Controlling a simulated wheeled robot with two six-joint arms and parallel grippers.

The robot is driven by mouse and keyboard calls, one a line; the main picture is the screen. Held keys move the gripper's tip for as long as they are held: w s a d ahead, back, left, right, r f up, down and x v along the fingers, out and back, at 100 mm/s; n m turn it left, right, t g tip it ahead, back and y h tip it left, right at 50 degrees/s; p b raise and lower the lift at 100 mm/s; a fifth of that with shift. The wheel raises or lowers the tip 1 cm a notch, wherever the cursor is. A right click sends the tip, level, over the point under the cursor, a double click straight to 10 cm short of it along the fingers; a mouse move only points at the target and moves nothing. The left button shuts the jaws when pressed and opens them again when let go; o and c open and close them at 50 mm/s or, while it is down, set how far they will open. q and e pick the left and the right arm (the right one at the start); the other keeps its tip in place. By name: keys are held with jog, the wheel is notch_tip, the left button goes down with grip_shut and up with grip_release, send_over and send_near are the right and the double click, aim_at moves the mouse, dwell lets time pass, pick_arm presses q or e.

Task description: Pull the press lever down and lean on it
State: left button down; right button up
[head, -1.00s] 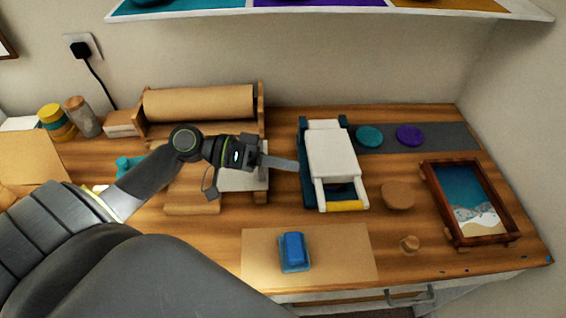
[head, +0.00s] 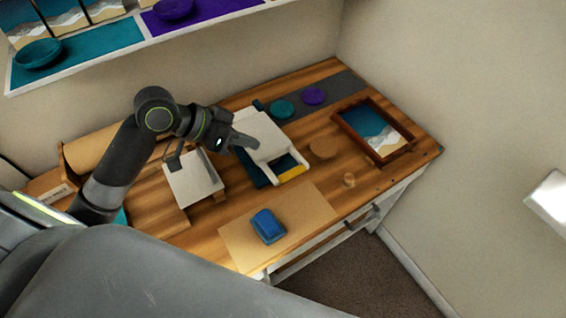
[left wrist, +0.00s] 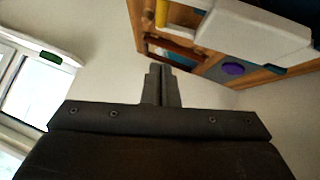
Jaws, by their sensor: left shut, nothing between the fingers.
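The press (head: 266,132) is a white and teal device on the wooden bench, with white lever arms ending in a yellow grip (head: 292,173) at its front, low near the bench. In the left wrist view the white press top (left wrist: 255,32) and yellow grip (left wrist: 161,13) show at the upper right. My left gripper (head: 250,143) is shut and empty. It overlaps the left part of the white press top in the head view; whether it touches is unclear. Its closed fingers (left wrist: 161,84) point toward the bench area in the left wrist view. My right gripper is not in view.
A blue block (head: 268,226) lies on a brown sheet (head: 310,209) in front of the press. A round wooden disc (head: 323,147), small knob (head: 349,180) and framed wave picture (head: 373,130) stand to its right. A shelf (head: 120,58) hangs above.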

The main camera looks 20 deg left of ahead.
pick_arm(q)
jog(key=x, duration=0.6)
jog(key=shift+r, duration=0.1)
jog(key=d+f, duration=0.2)
jog(key=f, duration=0.1)
jog(key=d+f+p, duration=0.1)
jog(key=f, duration=0.1)
jog(key=shift+w+f, duration=0.25)
jog(key=shift+w, duration=0.1)
jog(key=shift+s+f, duration=0.1)
jog(key=shift+f, duration=0.2)
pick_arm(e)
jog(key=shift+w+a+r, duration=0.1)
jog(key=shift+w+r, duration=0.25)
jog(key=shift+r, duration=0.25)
pick_arm(q)
jog(key=shift+f, duration=0.15)
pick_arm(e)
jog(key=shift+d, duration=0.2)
